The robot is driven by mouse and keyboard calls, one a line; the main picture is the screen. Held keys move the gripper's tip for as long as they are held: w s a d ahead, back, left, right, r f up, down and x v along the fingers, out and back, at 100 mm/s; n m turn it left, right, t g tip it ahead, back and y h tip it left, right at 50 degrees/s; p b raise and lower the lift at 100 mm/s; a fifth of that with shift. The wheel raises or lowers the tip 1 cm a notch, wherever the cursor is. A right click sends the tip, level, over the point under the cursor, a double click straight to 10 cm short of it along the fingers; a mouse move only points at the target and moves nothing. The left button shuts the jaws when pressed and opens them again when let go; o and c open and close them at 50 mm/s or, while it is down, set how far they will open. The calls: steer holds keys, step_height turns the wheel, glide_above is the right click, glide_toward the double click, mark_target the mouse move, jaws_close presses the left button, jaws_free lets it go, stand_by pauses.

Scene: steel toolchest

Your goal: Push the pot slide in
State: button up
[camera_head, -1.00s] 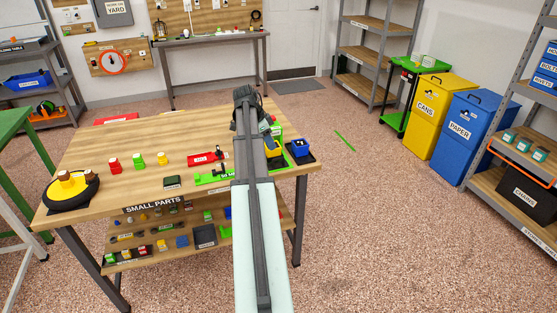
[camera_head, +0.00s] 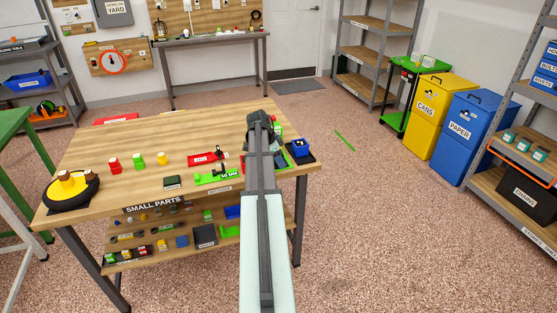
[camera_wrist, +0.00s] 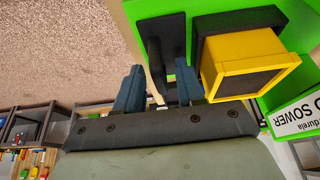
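In the wrist view a square yellow pot (camera_wrist: 245,62) sits in a dark holder (camera_wrist: 272,19) on a green base (camera_wrist: 306,38). The base carries a white label (camera_wrist: 307,115) ending in "SOWER". Left of the pot a black upright part (camera_wrist: 165,45), possibly the slide's handle, stands between and beyond my fingertips. My gripper (camera_wrist: 160,80) has its two blue-grey fingers apart; I cannot tell whether either touches the black part. The right finger is close beside the pot. In the head view my arm hides the pot and most of the base.
On the wooden table (camera_head: 130,150) stand a black tray with a blue item (camera_head: 300,150) at right, a red piece (camera_head: 205,158), a green strip (camera_head: 218,178), several small coloured pieces and a round black-and-yellow turntable (camera_head: 70,198). The front left tabletop is partly clear.

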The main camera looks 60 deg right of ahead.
jaws_close()
stand_by(0.5)
steer(key=w+d, duration=0.3)
steer(key=shift+w+d, duration=0.1)
steer(key=shift+d, duration=0.05)
jaws_free()
steer(key=shift+r, duration=0.1)
